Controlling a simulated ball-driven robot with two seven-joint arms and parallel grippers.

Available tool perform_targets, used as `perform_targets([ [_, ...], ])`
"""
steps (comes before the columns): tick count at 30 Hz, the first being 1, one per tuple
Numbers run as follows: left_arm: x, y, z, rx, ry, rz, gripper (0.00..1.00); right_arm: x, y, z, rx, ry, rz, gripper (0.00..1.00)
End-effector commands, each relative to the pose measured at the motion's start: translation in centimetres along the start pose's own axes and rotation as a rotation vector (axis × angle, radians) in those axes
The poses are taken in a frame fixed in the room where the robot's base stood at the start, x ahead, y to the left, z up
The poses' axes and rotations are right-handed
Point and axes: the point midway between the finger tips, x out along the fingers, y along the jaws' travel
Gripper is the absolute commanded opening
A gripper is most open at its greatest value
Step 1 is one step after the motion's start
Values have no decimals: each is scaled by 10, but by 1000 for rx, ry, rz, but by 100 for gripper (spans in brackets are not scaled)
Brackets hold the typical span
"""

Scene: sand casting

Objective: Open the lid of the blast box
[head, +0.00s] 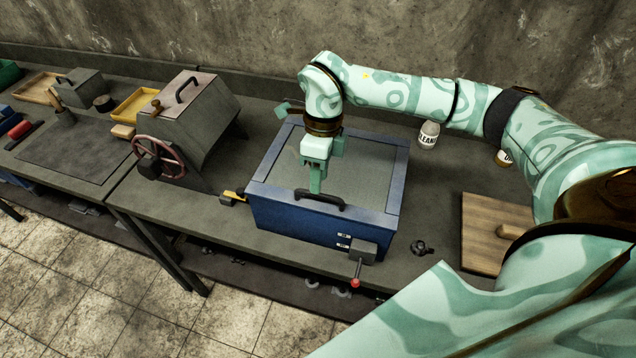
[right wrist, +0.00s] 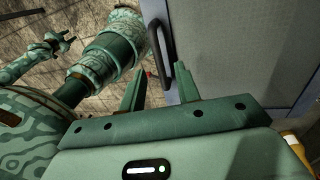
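The blast box (head: 300,222) is a blue box on the bench, with a flat grey lid (head: 365,170) in a blue frame. The lid lies shut. A black handle (head: 320,198) is on its front edge. My right gripper (head: 316,180) points down above the lid, just behind the handle.
A red-knobbed lever (head: 356,270) sticks out at the box's front right. A grey machine with a red handwheel (head: 158,158) stands left. A white bottle (head: 428,135) stands behind right, and a wooden board (head: 480,240) lies right. My right arm spans the bench's right side.

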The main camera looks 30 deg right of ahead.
Motion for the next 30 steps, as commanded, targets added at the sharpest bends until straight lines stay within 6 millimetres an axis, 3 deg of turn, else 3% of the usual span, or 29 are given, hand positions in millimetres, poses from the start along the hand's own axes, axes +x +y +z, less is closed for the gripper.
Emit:
perform_targets([
  [6, 0, 0, 0, 0, 0, 0, 36, 24, 0, 0, -1, -1, 0, 33],
  [15, 0, -1, -1, 0, 1, -1, 36, 27, 0, 0, -1, -1, -1, 33],
  [16, 0, -1, -1, 0, 2, -1, 36, 27, 0, 0, -1, -1, -1, 30],
  [19, 0, -1, -1, 0, 2, -2, 36, 27, 0, 0, -1, -1, -1, 2],
  [30, -4, -2, -2, -1, 4, -3, 36, 19, 0, 0, 2, -2, 22, 0],
])
